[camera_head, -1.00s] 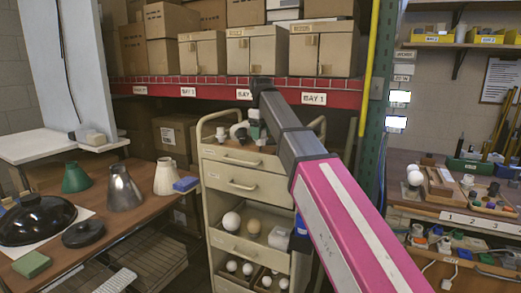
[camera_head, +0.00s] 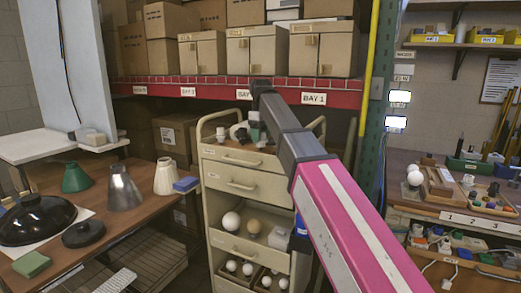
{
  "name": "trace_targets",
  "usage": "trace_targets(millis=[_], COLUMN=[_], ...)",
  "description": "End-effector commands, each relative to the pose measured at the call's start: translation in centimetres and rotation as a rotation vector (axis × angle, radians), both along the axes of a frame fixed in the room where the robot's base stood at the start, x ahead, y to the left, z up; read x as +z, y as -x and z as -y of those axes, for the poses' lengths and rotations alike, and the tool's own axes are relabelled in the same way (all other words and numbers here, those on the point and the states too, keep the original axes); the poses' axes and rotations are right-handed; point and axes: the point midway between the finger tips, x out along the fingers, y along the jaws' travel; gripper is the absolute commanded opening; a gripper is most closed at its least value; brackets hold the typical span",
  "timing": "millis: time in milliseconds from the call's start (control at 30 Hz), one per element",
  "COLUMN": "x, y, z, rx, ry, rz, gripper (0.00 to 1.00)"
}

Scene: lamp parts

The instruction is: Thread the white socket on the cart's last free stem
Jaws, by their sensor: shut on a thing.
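The beige cart (camera_head: 243,187) stands in the middle of the camera_head view, with small white and dark fittings on its top. A white piece (camera_head: 238,132) shows on the cart top beside my gripper, and another pale piece stands left of it. My gripper (camera_head: 256,134) is low over the right part of the cart top, small and partly hidden by my arm. It is shut on what looks like the white socket; the held part is mostly hidden. The stems are too small to tell apart, and I cannot tell whether the socket touches one.
A workbench (camera_head: 120,238) with lamp shades and a black dome is at the left. A shelf edge with bay labels (camera_head: 314,99) runs behind the cart. A parts bench is at the right. The cart's raised handles flank its top.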

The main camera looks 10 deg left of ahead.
Motion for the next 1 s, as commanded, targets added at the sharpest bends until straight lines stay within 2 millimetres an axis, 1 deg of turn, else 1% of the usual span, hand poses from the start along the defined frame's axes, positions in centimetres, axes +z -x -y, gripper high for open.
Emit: trace_targets(millis=[900, 933, 967, 1000], x=[-0.43, -0.44, -0.45, -0.45], y=[0.00, 0.01, 0.01, 0.01], z=[0.00, 0.00, 0.00, 0.00], rx=[0.000, 0.000, 0.000, 0.000], ry=[0.000, 0.000, 0.000, 0.000], rz=[0.000, 0.000, 0.000, 0.000], gripper=[0.36, 0.51, 0.41, 0.28])
